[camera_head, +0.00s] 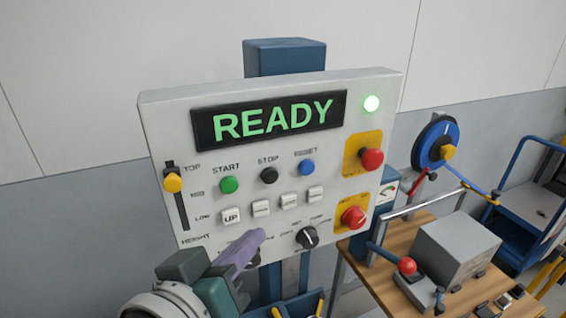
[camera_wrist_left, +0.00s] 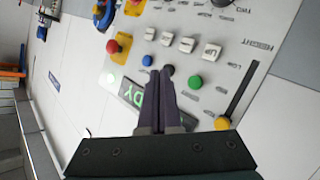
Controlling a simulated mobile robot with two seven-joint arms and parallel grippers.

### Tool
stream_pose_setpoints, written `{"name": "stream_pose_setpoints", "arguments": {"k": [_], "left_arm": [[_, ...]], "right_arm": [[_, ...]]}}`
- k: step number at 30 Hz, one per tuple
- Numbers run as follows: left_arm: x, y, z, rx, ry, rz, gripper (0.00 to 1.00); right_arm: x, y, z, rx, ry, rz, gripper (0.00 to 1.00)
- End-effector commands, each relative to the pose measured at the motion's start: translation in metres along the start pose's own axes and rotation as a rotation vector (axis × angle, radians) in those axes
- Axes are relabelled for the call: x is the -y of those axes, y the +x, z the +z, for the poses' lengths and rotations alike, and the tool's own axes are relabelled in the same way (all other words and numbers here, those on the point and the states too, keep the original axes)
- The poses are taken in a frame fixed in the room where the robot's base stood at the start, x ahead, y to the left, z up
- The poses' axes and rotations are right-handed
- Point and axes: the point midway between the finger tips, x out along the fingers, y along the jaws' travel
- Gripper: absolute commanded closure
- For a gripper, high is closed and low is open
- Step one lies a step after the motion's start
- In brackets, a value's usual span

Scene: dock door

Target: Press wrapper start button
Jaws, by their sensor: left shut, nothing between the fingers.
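The control panel (camera_head: 170,120) stands upright in front of me, its display (camera_head: 272,120) reading READY. The green START button (camera_head: 229,184) is left of the black STOP button (camera_head: 269,175) and the blue button (camera_head: 307,167). In the left wrist view the green button (camera_wrist_left: 195,82) lies just right of my fingertips, uncovered. My left gripper (camera_head: 258,236) is shut and empty, in front of the panel's lower part, below the START button. In the wrist view its fingers (camera_wrist_left: 163,75) overlap part of the black button. Any contact with the panel cannot be told. My right gripper is not in view.
A green lamp (camera_head: 371,103) is lit. Two red knobs on yellow plates (camera_head: 372,159) sit at the panel's right. A yellow slider (camera_head: 173,183) and white buttons (camera_head: 232,216) are near START. A wooden bench (camera_head: 385,290) with a grey box (camera_head: 455,248) stands right.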

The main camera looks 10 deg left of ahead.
Motion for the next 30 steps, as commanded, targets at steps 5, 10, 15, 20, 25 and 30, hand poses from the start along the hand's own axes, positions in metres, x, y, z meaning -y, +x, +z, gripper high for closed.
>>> {"name": "stream_pose_setpoints", "arguments": {"k": [5,10,15,20,25,30], "left_arm": [[0.000,0.000,0.000,0.001,0.000,0.000,1.00],[0.002,0.002,-0.002,0.000,0.001,0.001,1.00],[0.011,0.014,-0.009,-0.001,0.002,0.000,1.00],[0.023,0.030,-0.020,-0.001,0.002,0.000,1.00],[0.034,0.046,-0.031,0.001,0.003,0.000,1.00],[0.042,0.057,-0.040,0.002,0.002,0.001,1.00]], "right_arm": [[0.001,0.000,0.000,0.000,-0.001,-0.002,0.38],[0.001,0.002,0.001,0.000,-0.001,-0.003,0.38],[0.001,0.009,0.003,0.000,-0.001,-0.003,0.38],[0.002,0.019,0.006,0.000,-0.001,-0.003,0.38],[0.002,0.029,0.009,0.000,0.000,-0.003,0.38],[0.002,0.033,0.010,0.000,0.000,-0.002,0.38]]}}
